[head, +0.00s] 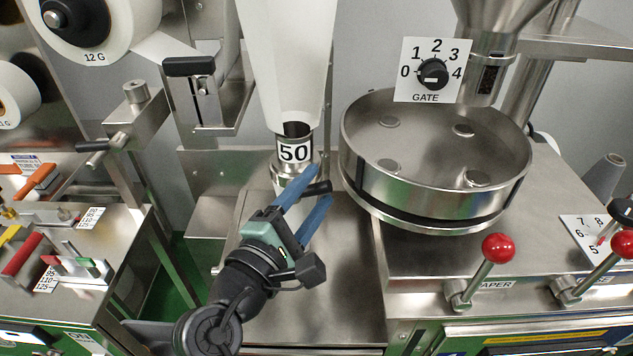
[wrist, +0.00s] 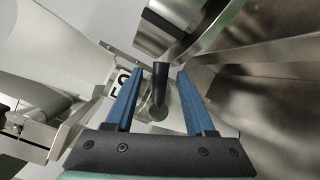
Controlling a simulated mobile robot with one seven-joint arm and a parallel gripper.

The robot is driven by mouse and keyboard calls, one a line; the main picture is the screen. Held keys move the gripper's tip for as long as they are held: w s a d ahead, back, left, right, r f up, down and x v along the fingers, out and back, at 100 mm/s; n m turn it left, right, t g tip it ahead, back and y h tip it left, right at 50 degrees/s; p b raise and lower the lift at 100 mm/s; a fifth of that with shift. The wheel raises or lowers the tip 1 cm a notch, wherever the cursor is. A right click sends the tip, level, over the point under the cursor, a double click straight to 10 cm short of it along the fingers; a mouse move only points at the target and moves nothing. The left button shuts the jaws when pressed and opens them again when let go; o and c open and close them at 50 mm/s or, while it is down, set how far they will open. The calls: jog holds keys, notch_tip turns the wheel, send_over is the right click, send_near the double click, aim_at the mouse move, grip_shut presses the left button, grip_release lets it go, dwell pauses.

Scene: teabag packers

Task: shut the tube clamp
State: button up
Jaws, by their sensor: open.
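The tube clamp shows as a metal collar (head: 292,178) with a black lever handle (head: 319,188), on the steel tube below a label reading 50 (head: 294,152). My gripper (head: 316,184) has two blue fingers, open, at the handle. In the wrist view the black handle (wrist: 160,76) stands between the open fingers of my gripper (wrist: 154,76), with a gap visible on each side. The jaws are not closed on it. Part of the collar is hidden behind my fingers.
A round steel pan (head: 430,200) stands close to the right of the tube. A gate dial (head: 432,74) is above it. Red-knobbed levers (head: 498,248) stand at the right front. A bracket with a black handle (head: 190,67) is at upper left.

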jog(key=shift+w+d, duration=0.25)
jog(key=shift+w, duration=0.25)
grip_shut()
